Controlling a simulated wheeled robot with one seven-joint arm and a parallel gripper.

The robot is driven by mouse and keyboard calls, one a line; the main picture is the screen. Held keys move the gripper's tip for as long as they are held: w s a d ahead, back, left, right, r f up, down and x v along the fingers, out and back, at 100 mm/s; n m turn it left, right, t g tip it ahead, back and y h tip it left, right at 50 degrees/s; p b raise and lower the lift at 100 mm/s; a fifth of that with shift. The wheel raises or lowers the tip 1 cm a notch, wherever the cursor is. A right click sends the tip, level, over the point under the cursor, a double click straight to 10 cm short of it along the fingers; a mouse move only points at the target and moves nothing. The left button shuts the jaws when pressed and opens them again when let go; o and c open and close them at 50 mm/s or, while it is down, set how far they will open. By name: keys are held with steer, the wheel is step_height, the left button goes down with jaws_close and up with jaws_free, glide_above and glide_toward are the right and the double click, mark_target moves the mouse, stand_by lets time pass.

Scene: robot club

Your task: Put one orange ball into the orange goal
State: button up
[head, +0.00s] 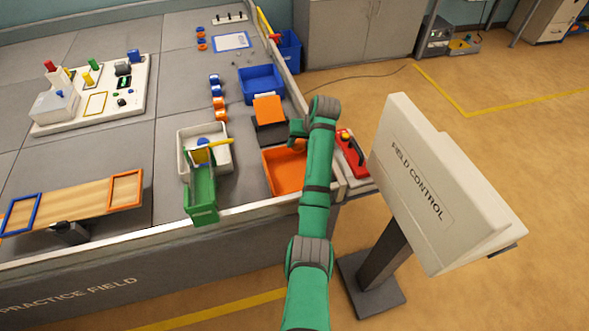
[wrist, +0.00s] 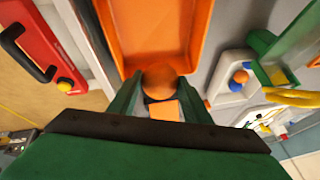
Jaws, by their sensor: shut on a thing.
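My gripper (wrist: 158,92) is shut on an orange ball (wrist: 160,78), which shows between its two green fingers in the wrist view. An open orange tray, likely the orange goal (wrist: 155,30), lies just beyond the ball in that view. In the head view the orange goal (head: 283,171) is at the right edge of the field, partly covered by my green arm. There my gripper is largely hidden by my wrist, just above the tray's far side. The ball's height above the surface is unclear.
An orange-and-black box (head: 269,112) and a blue tray (head: 261,80) stand behind the goal. A white tray (head: 222,165) and green bin (head: 201,190) are to its left. A red box (head: 350,152) and the field control stand (head: 430,180) are to the right.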

steer(key=shift+w+f, duration=0.1)
steer(key=shift+f, duration=0.25)
steer(key=f, duration=0.3)
steer(key=shift+s+d+f, duration=0.15)
steer(key=shift+s+f, duration=0.05)
steer(key=shift+f, duration=0.85)
steer(key=o, duration=1.1)
step_height(320, 180, up, 10)
glide_above(301, 151)
steer(key=s+d, duration=0.2)
steer(key=shift+d+f, duration=0.15)
steer(key=shift+d, duration=0.05)
